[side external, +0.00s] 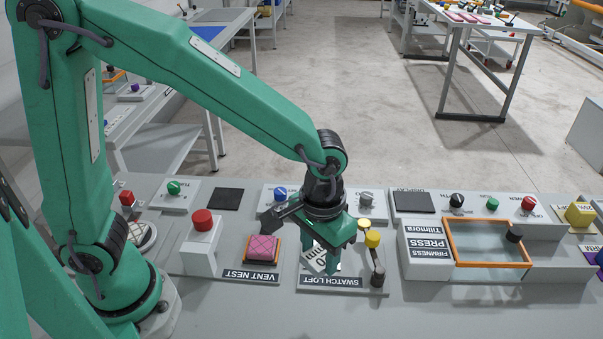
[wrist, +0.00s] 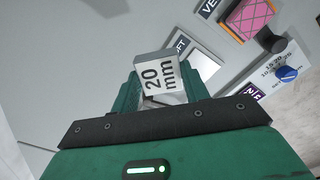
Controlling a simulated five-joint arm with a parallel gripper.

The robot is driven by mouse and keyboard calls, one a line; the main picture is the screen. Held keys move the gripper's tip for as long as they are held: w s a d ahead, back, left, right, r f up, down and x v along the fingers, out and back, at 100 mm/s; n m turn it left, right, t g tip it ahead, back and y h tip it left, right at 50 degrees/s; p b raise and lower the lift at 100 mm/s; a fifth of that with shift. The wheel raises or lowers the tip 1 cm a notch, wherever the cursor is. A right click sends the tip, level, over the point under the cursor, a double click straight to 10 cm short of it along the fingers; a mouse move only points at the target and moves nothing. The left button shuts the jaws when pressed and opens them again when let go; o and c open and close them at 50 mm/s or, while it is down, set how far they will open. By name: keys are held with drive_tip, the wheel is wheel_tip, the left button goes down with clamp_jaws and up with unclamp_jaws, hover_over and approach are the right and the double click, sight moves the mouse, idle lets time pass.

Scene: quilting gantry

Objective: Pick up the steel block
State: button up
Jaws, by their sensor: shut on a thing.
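The steel block (wrist: 158,80) is a silvery block with "20 mm" in dark letters on its face. In the wrist view it sits between the green fingers of my gripper (wrist: 163,92), which are shut on it. In the side view my gripper (side external: 322,262) points down over the SWATCH LOFT station (side external: 345,283), and a pale lettered face shows at the fingers. The fingers hide part of the block. I cannot tell whether its underside touches the station.
To the left, a pink quilted swatch (side external: 262,249) lies in the VENT NEST, beside a red button (side external: 202,220) on a pedestal. Yellow and black knobs (side external: 373,239) stand close on the right. Farther right is the orange-framed press (side external: 488,244).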

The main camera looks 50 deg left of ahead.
drive_tip(key=shift+s+d+r, duration=0.35)
drive_tip(key=shift+s+d, duration=0.05)
drive_tip(key=shift+s, duration=0.05)
drive_tip(key=shift+w+a, duration=0.1)
drive_tip(key=shift+a, duration=0.05)
idle(0.3)
drive_tip(key=shift+w+a, duration=0.3)
drive_tip(key=shift+a, duration=0.3)
drive_tip(key=w+a+n, duration=0.1)
drive_tip(key=a+n, duration=0.8)
drive_tip(key=a, duration=1.6)
drive_tip(key=shift+w+a+f, duration=0.25)
drive_tip(key=shift+w+a, duration=0.05)
drive_tip(key=shift+a, duration=0.05)
drive_tip(key=a+f, duration=0.2)
drive_tip(key=a, duration=0.2)
drive_tip(key=a+f, duration=0.2)
drive_tip(key=a, duration=0.1)
drive_tip(key=a+f, duration=0.3)
drive_tip(key=a, duration=0.1)
drive_tip(key=shift+a, duration=0.35)
